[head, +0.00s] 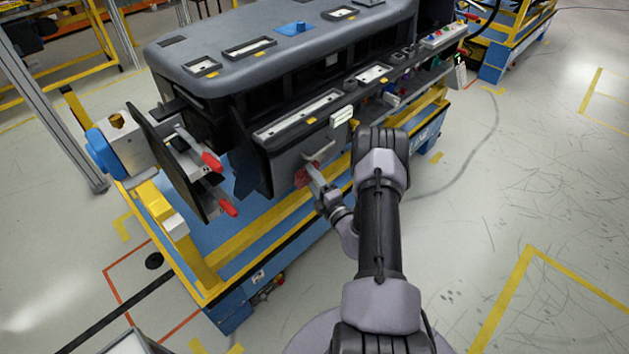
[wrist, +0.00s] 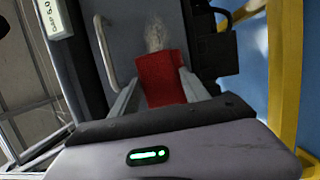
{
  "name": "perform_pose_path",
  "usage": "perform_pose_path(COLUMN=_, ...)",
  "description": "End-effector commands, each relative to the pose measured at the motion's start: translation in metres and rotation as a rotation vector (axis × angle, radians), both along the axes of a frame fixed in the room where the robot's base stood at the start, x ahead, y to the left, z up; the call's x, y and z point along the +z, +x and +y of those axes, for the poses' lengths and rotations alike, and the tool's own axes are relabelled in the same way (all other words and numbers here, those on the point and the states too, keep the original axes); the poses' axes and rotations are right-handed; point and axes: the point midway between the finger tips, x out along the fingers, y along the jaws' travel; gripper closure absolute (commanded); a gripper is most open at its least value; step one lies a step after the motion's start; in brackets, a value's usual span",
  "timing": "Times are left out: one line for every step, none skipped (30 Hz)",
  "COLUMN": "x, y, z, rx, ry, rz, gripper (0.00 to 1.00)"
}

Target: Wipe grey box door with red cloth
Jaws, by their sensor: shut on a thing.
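The red cloth (head: 302,177) is at the front face of the grey box door (head: 283,165), low on the dashboard module. In the wrist view the red cloth (wrist: 160,80) hangs between the two fingers of my gripper (wrist: 161,88), which is shut on it. The cloth lies against or very near the grey door (wrist: 122,22); I cannot tell whether it touches. A whitish smudge (wrist: 156,34) shows on the door just above the cloth. In the head view my gripper (head: 313,172) is in front of the door, and the arm hides the area to its right.
A light door handle (wrist: 104,52) stands out left of the cloth. The black dashboard (head: 290,50) rests on a blue and yellow frame (head: 245,236). Red-handled clamps (head: 211,162) stick out on the left. Open floor (head: 480,190) lies to the right.

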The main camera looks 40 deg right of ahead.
Motion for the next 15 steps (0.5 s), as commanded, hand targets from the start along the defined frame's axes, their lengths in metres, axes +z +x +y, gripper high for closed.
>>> perform_pose_path(x=0.0000, y=-0.0001, z=0.0000, rx=0.000, ry=0.000, rz=0.000, gripper=0.79)
perform_pose_path(x=0.0000, y=-0.0001, z=0.0000, rx=0.000, ry=0.000, rz=0.000, gripper=0.79)
perform_pose_path(x=0.0000, y=-0.0001, z=0.0000, rx=0.000, ry=0.000, rz=0.000, gripper=0.79)
perform_pose_path(x=0.0000, y=-0.0001, z=0.0000, rx=0.000, ry=0.000, rz=0.000, gripper=0.79)
perform_pose_path(x=0.0000, y=-0.0002, z=0.0000, rx=0.000, ry=0.000, rz=0.000, gripper=0.79)
perform_pose_path(x=0.0000, y=-0.0002, z=0.0000, rx=0.000, ry=0.000, rz=0.000, gripper=0.79)
perform_pose_path(x=0.0000, y=-0.0001, z=0.0000, rx=0.000, ry=0.000, rz=0.000, gripper=0.79)
perform_pose_path(x=0.0000, y=0.0001, z=0.0001, rx=0.000, ry=0.000, rz=0.000, gripper=0.79)
perform_pose_path(x=-0.0001, y=0.0006, z=0.0001, rx=0.000, ry=0.000, rz=0.000, gripper=0.79)
perform_pose_path(x=-0.0001, y=0.0011, z=0.0001, rx=0.000, ry=0.000, rz=0.000, gripper=0.79)
perform_pose_path(x=0.0000, y=0.0017, z=0.0001, rx=0.000, ry=-0.001, rz=0.000, gripper=0.79)
perform_pose_path(x=0.0000, y=0.0026, z=0.0000, rx=0.000, ry=-0.001, rz=0.000, gripper=0.79)
perform_pose_path(x=0.0000, y=0.0032, z=0.0000, rx=0.000, ry=-0.001, rz=0.000, gripper=0.79)
perform_pose_path(x=0.0000, y=0.0038, z=0.0000, rx=0.000, ry=-0.001, rz=0.000, gripper=0.79)
perform_pose_path(x=0.0000, y=0.0046, z=0.0001, rx=0.000, ry=0.000, rz=0.000, gripper=0.79)
